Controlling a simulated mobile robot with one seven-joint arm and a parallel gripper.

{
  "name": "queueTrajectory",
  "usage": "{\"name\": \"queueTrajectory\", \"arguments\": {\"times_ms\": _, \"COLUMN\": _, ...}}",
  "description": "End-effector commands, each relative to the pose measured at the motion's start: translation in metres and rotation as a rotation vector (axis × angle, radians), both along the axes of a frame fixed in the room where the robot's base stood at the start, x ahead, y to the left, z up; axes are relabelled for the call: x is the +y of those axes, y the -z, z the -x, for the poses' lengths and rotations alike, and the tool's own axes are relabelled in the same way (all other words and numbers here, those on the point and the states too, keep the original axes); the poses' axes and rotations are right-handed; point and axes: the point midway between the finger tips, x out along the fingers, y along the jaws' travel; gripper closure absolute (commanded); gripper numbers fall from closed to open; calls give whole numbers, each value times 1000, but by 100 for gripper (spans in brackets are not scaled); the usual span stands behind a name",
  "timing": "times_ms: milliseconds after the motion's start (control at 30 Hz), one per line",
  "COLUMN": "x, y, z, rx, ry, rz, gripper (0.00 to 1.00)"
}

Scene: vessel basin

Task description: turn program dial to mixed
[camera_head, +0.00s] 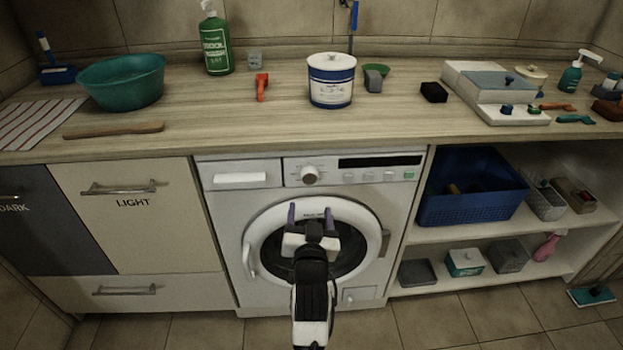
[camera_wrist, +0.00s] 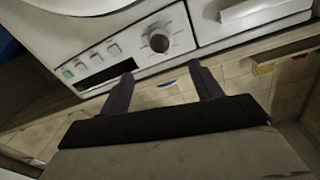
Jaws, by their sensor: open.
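The program dial (camera_head: 310,175) is a round grey knob on the top panel of the white washing machine (camera_head: 225,240), between the detergent drawer and the dark display. It also shows in the wrist view (camera_wrist: 158,42), where the picture is turned over; its setting is too small to read. My gripper (camera_head: 310,211) is open and empty in front of the round door, below the dial in the head view. In the wrist view the two dark fingers (camera_wrist: 161,70) stand apart on either side of the dial's line, not touching it.
A wooden counter (camera_head: 220,115) overhangs the machine and carries a teal bowl (camera_head: 122,82), a white-blue tub (camera_head: 331,82) and other items. Cabinets marked DARK and LIGHT (camera_head: 140,230) stand left. Open shelves with a blue basket (camera_head: 470,205) stand right.

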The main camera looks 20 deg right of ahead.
Motion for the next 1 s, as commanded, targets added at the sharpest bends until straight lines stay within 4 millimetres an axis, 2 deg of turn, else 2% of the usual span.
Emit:
{"name": "queueTrajectory", "arguments": {"times_ms": 300, "x": -22, "y": -4, "z": -64, "rx": -2, "ry": -2, "rz": 1, "gripper": 36}}
{"name": "queueTrajectory", "arguments": {"times_ms": 500, "x": -33, "y": -3, "z": -95, "rx": -3, "ry": -1, "rz": 1, "gripper": 36}}
{"name": "queueTrajectory", "arguments": {"times_ms": 700, "x": -38, "y": -1, "z": -109, "rx": -2, "ry": -2, "rz": 1, "gripper": 36}}
{"name": "queueTrajectory", "arguments": {"times_ms": 1000, "x": -39, "y": -1, "z": -110, "rx": -2, "ry": -2, "rz": 1, "gripper": 36}}
